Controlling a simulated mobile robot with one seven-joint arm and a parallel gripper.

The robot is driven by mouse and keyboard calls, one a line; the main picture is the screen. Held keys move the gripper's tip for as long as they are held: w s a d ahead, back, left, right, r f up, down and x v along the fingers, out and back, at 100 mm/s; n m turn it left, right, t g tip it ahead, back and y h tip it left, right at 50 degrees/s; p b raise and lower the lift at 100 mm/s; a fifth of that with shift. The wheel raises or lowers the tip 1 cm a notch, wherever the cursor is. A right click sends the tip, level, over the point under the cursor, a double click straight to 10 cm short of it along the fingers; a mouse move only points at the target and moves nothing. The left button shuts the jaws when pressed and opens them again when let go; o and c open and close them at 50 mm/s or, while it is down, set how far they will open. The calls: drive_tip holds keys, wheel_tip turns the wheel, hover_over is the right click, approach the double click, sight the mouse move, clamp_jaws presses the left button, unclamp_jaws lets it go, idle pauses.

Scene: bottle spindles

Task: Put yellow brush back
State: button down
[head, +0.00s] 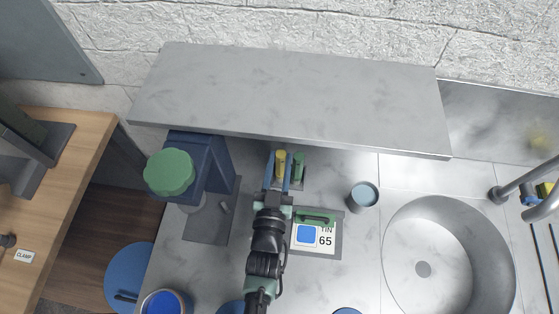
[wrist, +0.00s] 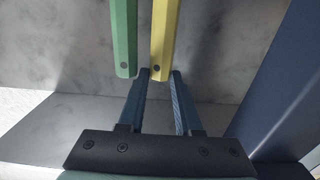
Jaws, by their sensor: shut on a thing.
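The yellow brush (head: 281,159) is between the two blue fingers of my gripper (head: 277,172), under the front edge of the grey shelf. In the wrist view my gripper (wrist: 161,74) is shut on the end of the yellow brush's handle (wrist: 164,35), which points away from the fingers. A green brush (head: 299,166) is just right of it in the head view; its handle also shows beside the yellow one in the wrist view (wrist: 123,38). The far ends of both are out of the wrist view, and I cannot tell whether the yellow brush is seated in anything.
The grey shelf (head: 290,95) overhangs the back of the counter. A blue machine with a green knob (head: 169,172) stands left. A cup (head: 363,195), a card marked TIN 65 (head: 325,247) and a round sink (head: 423,269) are to the right.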

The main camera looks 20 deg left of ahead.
drive_tip(key=c, duration=0.9)
unclamp_jaws()
drive_tip(key=shift+o, duration=0.2)
drive_tip(key=b+v, duration=0.1)
drive_tip(key=v, duration=1.1)
drive_tip(key=shift+r+b, duration=0.15)
drive_tip(key=shift+b, duration=0.2)
